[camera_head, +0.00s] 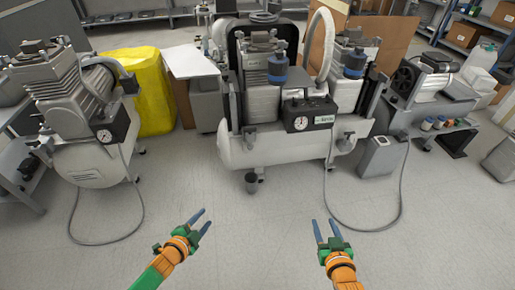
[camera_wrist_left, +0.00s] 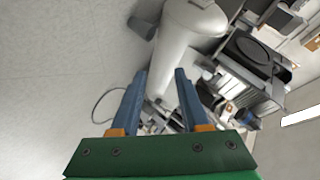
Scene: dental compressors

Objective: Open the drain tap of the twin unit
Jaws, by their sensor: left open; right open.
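The twin unit (camera_head: 262,155) stands in the middle of the head view, with a long pale tank, two pump heads and a dark gauge box (camera_head: 308,114). A small dark cup-like part (camera_head: 251,184) shows under the left part of its tank; I cannot make out the drain tap itself. My left gripper (camera_head: 206,216) is open and empty, in front of and below the tank, apart from it. My right gripper (camera_head: 324,222) is open and empty, further right, also apart from the unit. In the left wrist view, a pale tank (camera_wrist_left: 192,20) lies beyond the open fingers (camera_wrist_left: 160,74).
Another compressor (camera_head: 85,150) stands at the left, with a yellow covered object (camera_head: 155,95) behind it. A grey canister (camera_head: 382,157) stands right of the twin unit. A hose (camera_head: 398,205) loops on the floor at the right.

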